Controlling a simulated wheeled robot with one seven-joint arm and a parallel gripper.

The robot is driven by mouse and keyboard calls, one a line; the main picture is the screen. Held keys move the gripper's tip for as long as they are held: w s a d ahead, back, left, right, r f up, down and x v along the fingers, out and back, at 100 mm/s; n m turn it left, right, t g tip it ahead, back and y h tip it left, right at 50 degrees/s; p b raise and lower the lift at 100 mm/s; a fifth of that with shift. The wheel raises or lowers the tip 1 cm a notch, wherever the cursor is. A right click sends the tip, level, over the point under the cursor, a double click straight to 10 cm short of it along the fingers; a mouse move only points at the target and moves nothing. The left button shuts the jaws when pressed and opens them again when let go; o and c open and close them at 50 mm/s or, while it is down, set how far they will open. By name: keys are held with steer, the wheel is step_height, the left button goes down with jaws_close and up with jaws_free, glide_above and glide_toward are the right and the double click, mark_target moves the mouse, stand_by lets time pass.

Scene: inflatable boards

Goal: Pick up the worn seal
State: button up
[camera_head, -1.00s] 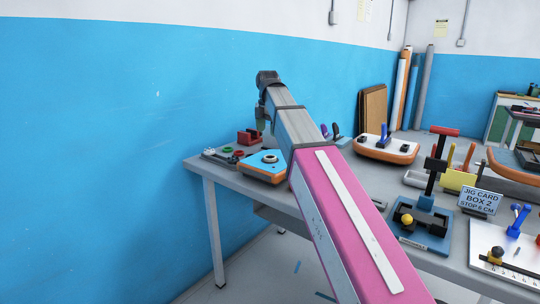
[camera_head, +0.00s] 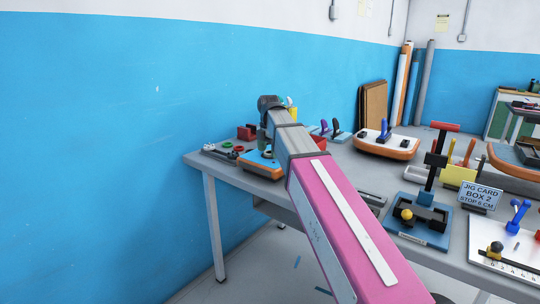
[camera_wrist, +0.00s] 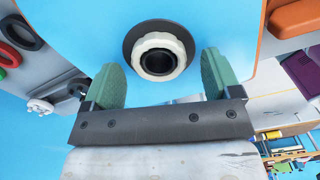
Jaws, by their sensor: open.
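The worn seal looks to be the cream ring with a ragged edge (camera_wrist: 141,55), seated around a dark hole in a black collar on the blue board. The blue board with an orange rim (camera_head: 262,168) lies at the left end of the table. My gripper (camera_wrist: 161,62) is open. Its two green fingers stand left and right of the seal, with a gap on each side, and hold nothing. In the head view my arm hides the seal and most of the gripper.
Red, green and black rings (camera_head: 230,149) lie in a grey tray left of the board, near a red block (camera_head: 247,132). A white-topped orange board (camera_head: 386,144) and a blue jig (camera_head: 417,230) stand farther right. The blue wall is close on the left.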

steer(key=shift+f, duration=0.2)
steer(key=shift+c, duration=0.3)
steer(key=c, duration=0.9)
steer(key=shift+r, duration=0.1)
steer(key=shift+c, duration=0.2)
